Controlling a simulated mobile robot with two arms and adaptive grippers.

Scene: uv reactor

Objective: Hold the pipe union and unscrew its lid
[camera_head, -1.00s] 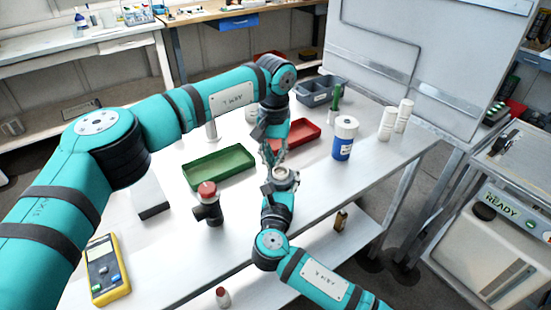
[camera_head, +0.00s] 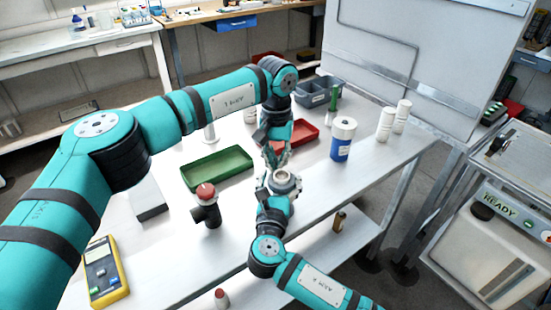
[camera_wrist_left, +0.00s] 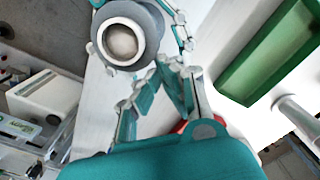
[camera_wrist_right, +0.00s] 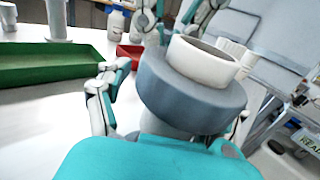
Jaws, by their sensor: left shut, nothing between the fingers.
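The pipe union (camera_head: 285,182) is a thick grey ring around a pale, off-white round end. My right gripper (camera_head: 276,200) holds it above the table, with one finger hidden behind it in the right wrist view, where the grey ring (camera_wrist_right: 192,100) and pale end (camera_wrist_right: 203,62) are large. I cannot tell which part is the lid. My left gripper (camera_head: 274,160) is shut and empty just behind the union. In the left wrist view its fingers (camera_wrist_left: 166,68) come together beside the union (camera_wrist_left: 125,40), not around it.
A green tray (camera_head: 218,182) and a red tray (camera_head: 305,138) lie on the table. A blue-and-white container (camera_head: 342,140), white bottles (camera_head: 386,125), a dark pipe fitting with red cap (camera_head: 207,212) and a yellow meter (camera_head: 103,275) stand around. The right front tabletop is clear.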

